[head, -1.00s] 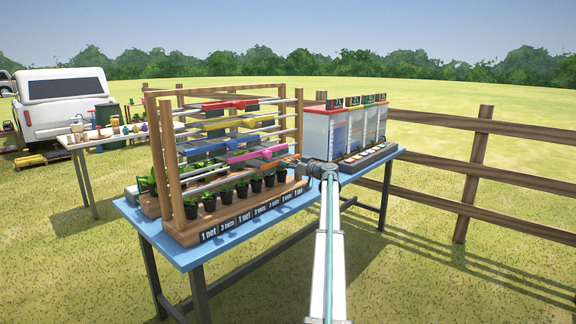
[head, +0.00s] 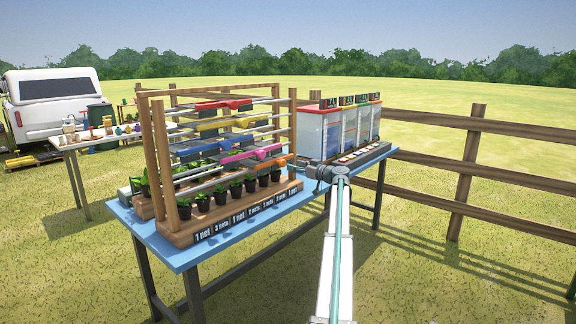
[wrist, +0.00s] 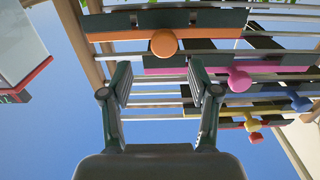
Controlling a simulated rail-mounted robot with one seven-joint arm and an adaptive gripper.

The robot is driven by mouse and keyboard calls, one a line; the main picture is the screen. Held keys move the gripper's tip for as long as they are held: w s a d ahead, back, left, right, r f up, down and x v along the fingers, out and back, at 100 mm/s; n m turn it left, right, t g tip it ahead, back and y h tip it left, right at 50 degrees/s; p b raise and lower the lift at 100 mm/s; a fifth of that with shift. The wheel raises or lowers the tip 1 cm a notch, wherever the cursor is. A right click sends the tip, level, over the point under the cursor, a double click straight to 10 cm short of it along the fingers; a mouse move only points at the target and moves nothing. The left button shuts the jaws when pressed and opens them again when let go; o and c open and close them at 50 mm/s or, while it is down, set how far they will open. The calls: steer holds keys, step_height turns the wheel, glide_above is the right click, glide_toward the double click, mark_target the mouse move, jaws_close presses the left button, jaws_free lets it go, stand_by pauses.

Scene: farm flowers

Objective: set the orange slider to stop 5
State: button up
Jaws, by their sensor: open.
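The orange slider (head: 267,166) is on the lowest slider rail, toward the right end of the wooden rack (head: 158,165). In the wrist view its round orange knob (wrist: 163,43) sits in front of a dark bar, just beyond and roughly centred between my fingertips. My gripper (wrist: 160,82) is open and empty, its two dark fingers apart, with a gap between them and the knob. In the head view my wrist is right of the rack's right end, and the fingers are too small to make out. I cannot read a stop number at the slider.
A pink slider (head: 238,157), a blue slider (head: 245,138), a yellow slider (head: 237,121) and a red slider (head: 233,104) sit on higher rails. Potted plants (head: 202,201) stand below, above net-count labels. White cabinets (head: 324,137) stand right of the rack on the blue table (head: 190,253).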

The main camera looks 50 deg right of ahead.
steer(key=shift+s, duration=2.25)
